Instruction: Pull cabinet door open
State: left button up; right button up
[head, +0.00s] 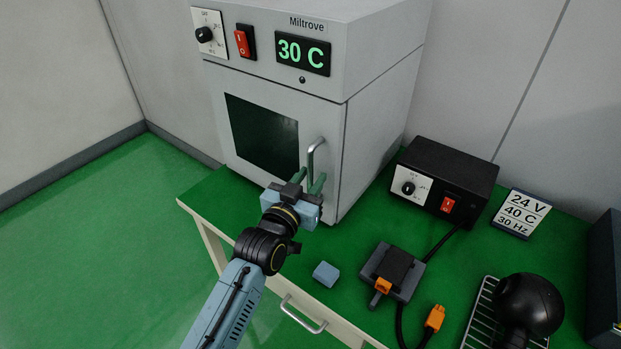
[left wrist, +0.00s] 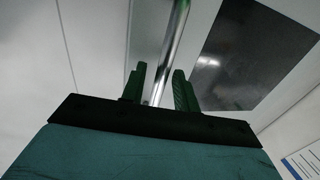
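The grey cabinet (head: 384,92) stands on the green-topped table, and its door (head: 268,168) with a dark window looks closed. A shiny vertical bar handle (head: 311,152) is on the right side of the door. My left gripper (head: 308,184) is at the lower part of the handle. In the left wrist view the handle (left wrist: 172,50) runs between the two green fingertips of the left gripper (left wrist: 159,72), with some space showing between fingers and bar. Whether a finger touches the bar is unclear. My right gripper is in neither view.
A black power box (head: 446,180), a sign card (head: 521,213), a blue block (head: 325,274), a dark grey device (head: 395,268) with a cable, and a wire rack (head: 480,318) under a black round object (head: 527,303) occupy the table right of my left arm. A drawer handle (head: 303,314) is at the front.

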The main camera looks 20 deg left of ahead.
pick_arm(q)
jog(key=shift+w, duration=0.3)
grip_shut()
jog(key=shift+s, duration=0.15)
